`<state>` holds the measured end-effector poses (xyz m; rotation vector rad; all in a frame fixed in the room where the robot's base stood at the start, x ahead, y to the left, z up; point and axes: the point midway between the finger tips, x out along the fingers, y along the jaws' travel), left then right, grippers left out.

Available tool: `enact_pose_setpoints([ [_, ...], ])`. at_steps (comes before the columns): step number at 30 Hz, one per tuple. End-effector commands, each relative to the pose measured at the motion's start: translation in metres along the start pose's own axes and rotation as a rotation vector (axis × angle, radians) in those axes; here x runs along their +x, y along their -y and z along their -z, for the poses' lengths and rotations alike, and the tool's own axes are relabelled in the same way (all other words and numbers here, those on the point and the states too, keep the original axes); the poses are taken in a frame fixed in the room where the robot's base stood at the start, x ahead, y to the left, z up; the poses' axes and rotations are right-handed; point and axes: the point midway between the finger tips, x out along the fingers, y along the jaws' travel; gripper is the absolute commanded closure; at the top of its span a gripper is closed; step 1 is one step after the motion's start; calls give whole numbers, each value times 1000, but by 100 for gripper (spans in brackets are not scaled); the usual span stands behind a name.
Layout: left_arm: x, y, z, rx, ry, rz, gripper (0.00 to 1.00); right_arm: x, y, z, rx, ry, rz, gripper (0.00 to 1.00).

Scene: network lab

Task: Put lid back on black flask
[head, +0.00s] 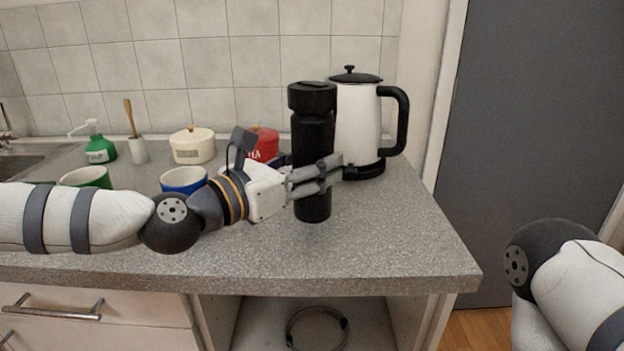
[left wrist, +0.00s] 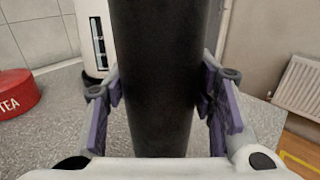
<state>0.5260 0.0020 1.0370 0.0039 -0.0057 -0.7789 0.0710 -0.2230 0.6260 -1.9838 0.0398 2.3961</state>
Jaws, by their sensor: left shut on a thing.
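The black flask (head: 313,138) stands upright at the middle of the counter in the head view, in front of the kettle. A wider black top piece (head: 312,97), which looks like the lid, sits on its upper end; whether it is fastened I cannot tell. My left gripper (head: 322,176) is shut around the lower half of the flask body. My right gripper is out of view.
A white kettle (head: 358,122) stands close behind the flask at right. A red tea tin (head: 264,143), a cream pot (head: 192,146), a blue bowl (head: 183,180), a green bowl (head: 86,177) and a soap bottle (head: 100,150) stand leftward. The counter (head: 400,235) is clear at front right.

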Motion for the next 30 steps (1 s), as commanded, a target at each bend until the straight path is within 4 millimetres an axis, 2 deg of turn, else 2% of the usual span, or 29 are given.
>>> enact_pose_setpoints([
  [1,0,1,16,-8,-10,4,100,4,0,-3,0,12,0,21],
  [4,0,1,25,-6,-6,3,100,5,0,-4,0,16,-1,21],
  [13,0,2,25,-3,-2,3,100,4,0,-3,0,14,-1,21],
  [18,0,2,32,-5,-5,4,100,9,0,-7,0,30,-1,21],
  [19,0,2,33,-5,-9,4,45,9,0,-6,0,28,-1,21],
  [21,0,2,32,-4,-8,4,30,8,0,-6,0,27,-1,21],
  [30,-1,2,31,-4,-7,4,30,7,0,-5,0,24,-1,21],
])
